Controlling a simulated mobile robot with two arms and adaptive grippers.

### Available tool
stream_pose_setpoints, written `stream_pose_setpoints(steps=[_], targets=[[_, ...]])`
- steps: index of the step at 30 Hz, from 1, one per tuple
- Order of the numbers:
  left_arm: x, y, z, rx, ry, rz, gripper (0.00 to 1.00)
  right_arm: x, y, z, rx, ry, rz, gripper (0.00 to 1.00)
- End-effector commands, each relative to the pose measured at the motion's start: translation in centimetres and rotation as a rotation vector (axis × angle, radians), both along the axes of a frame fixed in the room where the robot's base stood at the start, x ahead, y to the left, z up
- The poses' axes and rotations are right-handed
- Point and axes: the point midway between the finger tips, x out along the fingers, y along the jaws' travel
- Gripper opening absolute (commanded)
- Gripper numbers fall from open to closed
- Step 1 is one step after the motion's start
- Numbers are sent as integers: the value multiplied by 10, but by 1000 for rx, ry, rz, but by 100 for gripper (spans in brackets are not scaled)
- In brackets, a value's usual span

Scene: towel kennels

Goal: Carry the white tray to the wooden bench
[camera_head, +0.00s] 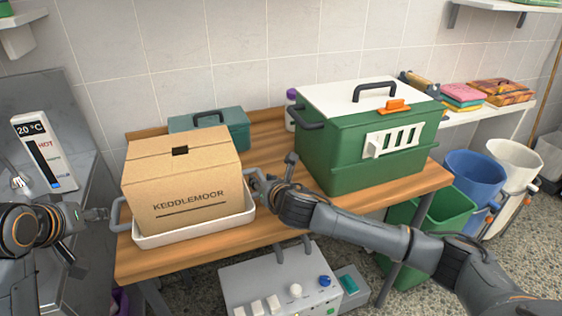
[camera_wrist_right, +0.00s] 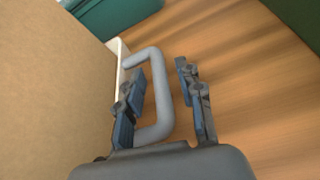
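The white tray (camera_head: 196,233) sits at the left end of the wooden bench (camera_head: 270,229). A cardboard box (camera_head: 183,181) marked KEDDLEMOOR stands in the tray and hides most of its floor. The tray has a grey handle (camera_head: 119,213) on its left side and another grey handle (camera_wrist_right: 163,97) on its right. My left gripper (camera_head: 104,213) is just left of the left handle; its finger gap is unclear. My right gripper (camera_head: 257,184) is at the right handle. In the right wrist view its fingers are open, one on each side of the handle bar.
A green cooler (camera_head: 345,155) with a white lid stands right of the tray. A teal box (camera_head: 228,128) is behind the cardboard box. A grey control unit (camera_head: 280,280) is below the bench front. Blue (camera_head: 473,179) and green bins stand at right.

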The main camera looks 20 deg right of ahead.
Motion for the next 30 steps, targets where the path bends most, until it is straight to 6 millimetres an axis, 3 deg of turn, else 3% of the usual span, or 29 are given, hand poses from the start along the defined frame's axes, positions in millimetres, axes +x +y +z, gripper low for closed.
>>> stream_pose_setpoints(steps=[5, 21, 30], targets=[[-3, 1, 3, 0, 1, 0, 36, -10, 0, 4, 0, 0, 2, 37], [-3, 0, 3, 0, 0, 0, 36, -99, -5, 40, -2, 0, 1, 37], [-3, 0, 3, 0, 0, 0, 36, -112, -5, 45, 0, 0, -1, 37]])
